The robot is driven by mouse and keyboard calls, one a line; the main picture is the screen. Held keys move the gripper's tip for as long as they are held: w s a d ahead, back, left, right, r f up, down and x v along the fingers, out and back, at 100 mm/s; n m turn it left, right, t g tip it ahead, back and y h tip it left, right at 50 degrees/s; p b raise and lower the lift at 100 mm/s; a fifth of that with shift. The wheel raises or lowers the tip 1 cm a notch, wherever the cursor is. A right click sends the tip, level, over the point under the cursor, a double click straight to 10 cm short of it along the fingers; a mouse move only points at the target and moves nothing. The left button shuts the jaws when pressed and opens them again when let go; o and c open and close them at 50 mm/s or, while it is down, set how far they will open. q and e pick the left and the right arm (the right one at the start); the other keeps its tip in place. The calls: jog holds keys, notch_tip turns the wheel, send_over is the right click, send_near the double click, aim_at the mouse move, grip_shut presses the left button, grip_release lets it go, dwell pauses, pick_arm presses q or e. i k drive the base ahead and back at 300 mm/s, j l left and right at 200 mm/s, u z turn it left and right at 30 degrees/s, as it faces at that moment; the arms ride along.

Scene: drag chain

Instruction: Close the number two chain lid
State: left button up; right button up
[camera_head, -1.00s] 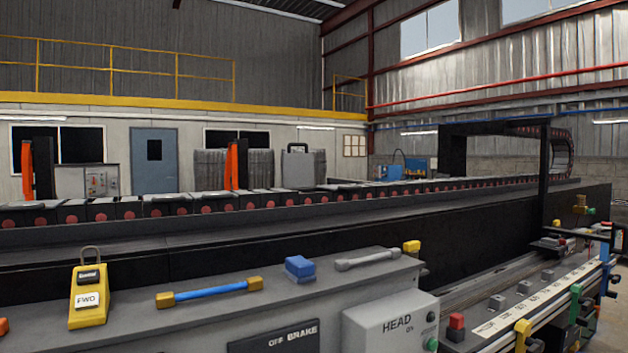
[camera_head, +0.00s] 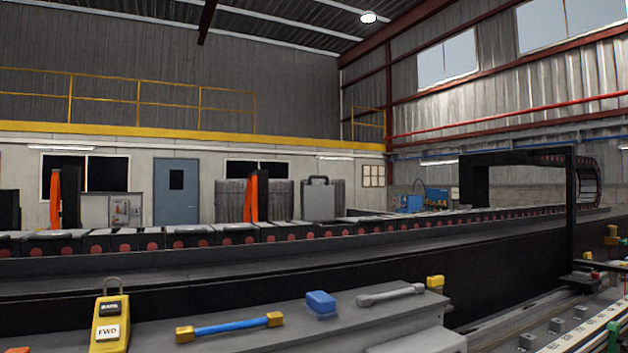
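The drag chain (camera_head: 235,234) runs across the head view from the left edge to the far right, with dark links, red round marks on its side and grey tops. Two upright orange pieces, a left one (camera_head: 55,198) and a right one (camera_head: 251,196), stand up at the chain. I cannot tell whether they are raised lids. No number is readable on the chain, so I cannot tell which lid is number two. Neither of my grippers is in view.
A black frame (camera_head: 571,205) spans the chain at right.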

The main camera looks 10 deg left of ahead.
aim_at(318, 200)
jog(key=i+l+u, duration=0.15)
jog(key=u, duration=0.25)
jog(key=i+l+u, duration=0.25)
jog(key=u, duration=0.2)
